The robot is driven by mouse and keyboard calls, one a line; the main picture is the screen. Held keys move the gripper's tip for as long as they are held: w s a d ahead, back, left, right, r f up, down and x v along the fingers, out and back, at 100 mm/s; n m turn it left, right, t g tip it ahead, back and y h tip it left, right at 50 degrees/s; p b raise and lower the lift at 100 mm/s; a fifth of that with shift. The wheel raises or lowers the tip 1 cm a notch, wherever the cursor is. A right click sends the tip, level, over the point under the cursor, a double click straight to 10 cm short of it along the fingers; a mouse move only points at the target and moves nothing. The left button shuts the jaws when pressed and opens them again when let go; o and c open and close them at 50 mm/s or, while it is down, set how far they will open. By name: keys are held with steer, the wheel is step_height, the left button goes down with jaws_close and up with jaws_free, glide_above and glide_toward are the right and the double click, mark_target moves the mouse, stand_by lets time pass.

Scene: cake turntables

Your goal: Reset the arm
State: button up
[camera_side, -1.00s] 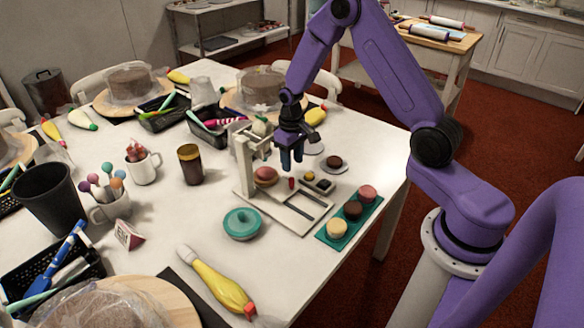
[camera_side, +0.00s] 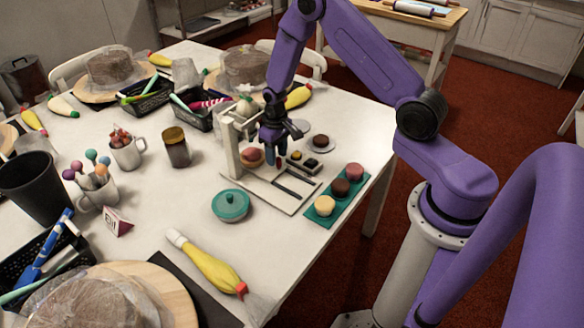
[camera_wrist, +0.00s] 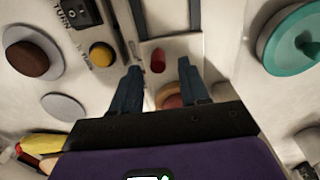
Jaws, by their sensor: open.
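My gripper (camera_side: 273,161) is low over the white stand-like device (camera_side: 291,203) on the table. In the wrist view, my gripper's two fingers (camera_wrist: 158,72) are spread apart with nothing gripped between them. A small red knob (camera_wrist: 158,61) shows in the gap between the fingertips; I cannot tell whether a finger touches it. A pink macaron (camera_side: 251,157) sits at the device's upright, left of my fingers, and partly shows in the wrist view (camera_wrist: 172,100). A yellow button (camera_side: 296,154) and a dark block (camera_side: 311,164) are right of my gripper.
A teal tray (camera_side: 315,217) with three macarons lies at right. A brown macaron (camera_side: 320,141) sits on a plate beyond the device. A teal lid (camera_side: 231,204) is in front. A brown jar (camera_side: 176,147), cups, piping bags and covered cakes crowd the left and back.

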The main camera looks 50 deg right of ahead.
steer(key=shift+s+f, duration=0.25)
steer(key=shift+f, duration=0.2)
steer(key=s+n, duration=0.1)
steer(key=s+r+n, duration=0.1)
steer(key=s, duration=0.1)
steer(key=s+a+n+g, duration=0.1)
steer(key=shift+s+r+h, duration=0.25)
steer(key=shift+r+h, duration=0.05)
steer(key=s+a+r+n+t, duration=0.1)
steer(key=s+a+r+n, duration=0.2)
steer(key=s+a+r, duration=0.4)
steer(key=s+a+r+n, duration=0.2)
steer(key=s+a+r, duration=0.25)
steer(key=r, duration=0.45)
steer(key=s+r+n, duration=0.2)
steer(key=s+r, duration=0.1)
steer(key=s, duration=0.5)
steer(key=s+d+r+n+y, duration=0.1)
steer(key=s+r+n, duration=0.1)
steer(key=s+r, duration=0.2)
steer(key=s, duration=0.3)
steer(key=shift+s+n, duration=0.3)
steer(key=shift+s, duration=0.05)
